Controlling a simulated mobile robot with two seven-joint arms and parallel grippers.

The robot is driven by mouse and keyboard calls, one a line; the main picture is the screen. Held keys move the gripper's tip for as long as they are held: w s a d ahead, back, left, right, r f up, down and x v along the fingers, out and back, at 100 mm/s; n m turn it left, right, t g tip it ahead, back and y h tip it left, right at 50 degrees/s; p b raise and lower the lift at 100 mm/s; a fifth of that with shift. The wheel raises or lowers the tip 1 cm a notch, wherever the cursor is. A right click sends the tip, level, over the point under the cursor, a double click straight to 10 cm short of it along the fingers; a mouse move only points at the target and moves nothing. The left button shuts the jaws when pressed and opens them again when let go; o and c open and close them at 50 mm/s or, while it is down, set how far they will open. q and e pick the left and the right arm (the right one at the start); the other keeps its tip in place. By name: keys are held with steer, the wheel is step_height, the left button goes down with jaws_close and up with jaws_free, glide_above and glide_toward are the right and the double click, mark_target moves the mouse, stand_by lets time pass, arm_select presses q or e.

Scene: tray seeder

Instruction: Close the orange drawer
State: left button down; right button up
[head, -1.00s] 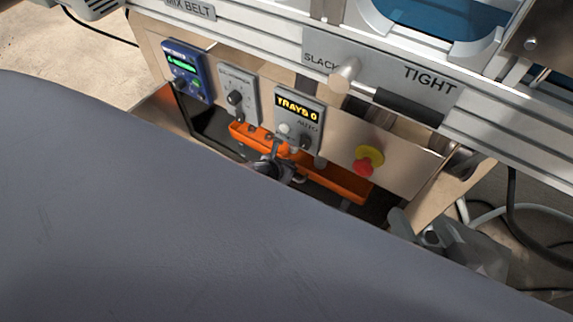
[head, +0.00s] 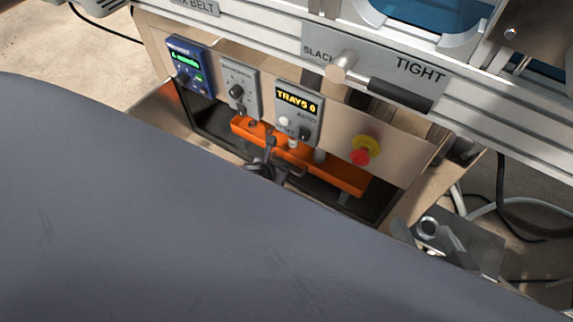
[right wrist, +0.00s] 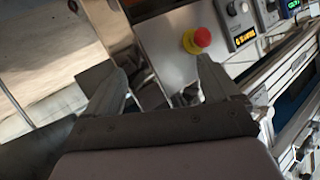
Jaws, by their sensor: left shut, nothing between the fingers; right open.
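The orange drawer (head: 340,176) shows in the head view as a long orange bar in the dark opening below the control panel. Its left and middle parts are partly covered by the control boxes and my left gripper. My left gripper (head: 270,150) is shut and empty, right in front of the drawer's middle; whether it touches cannot be told. The grey body in front hides part of that arm. My right gripper (head: 428,226) is at the lower right, apart from the drawer. In the right wrist view (right wrist: 165,85) its fingers are spread with nothing between them.
Above the drawer are a blue control box (head: 190,68), a grey knob box (head: 240,88), a "TRAYS 0" box (head: 298,108) and a red stop button (head: 361,156). The stop button also shows in the right wrist view (right wrist: 202,37). Cables (head: 500,195) lie at the right.

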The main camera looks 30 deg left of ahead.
arm_select(q)
steer(key=p+v, duration=0.6)
steer(key=v, duration=0.4)
steer(key=shift+p, duration=0.35)
arm_select(e)
steer(key=shift+s+d+r+n+h, duration=0.25)
steer(key=shift+d+h, duration=0.2)
steer(key=shift+d, duration=0.4)
steer(key=shift+s+d+r+n+h, duration=0.1)
steer(key=shift+s+d+r+h, duration=0.1)
steer(key=shift+s+d+h, duration=0.45)
steer(key=shift+d+r+n+h, duration=0.2)
steer(key=shift+d+h, duration=0.1)
steer(key=shift+d, duration=0.7)
arm_select(q)
steer(key=shift+s+a, duration=0.1)
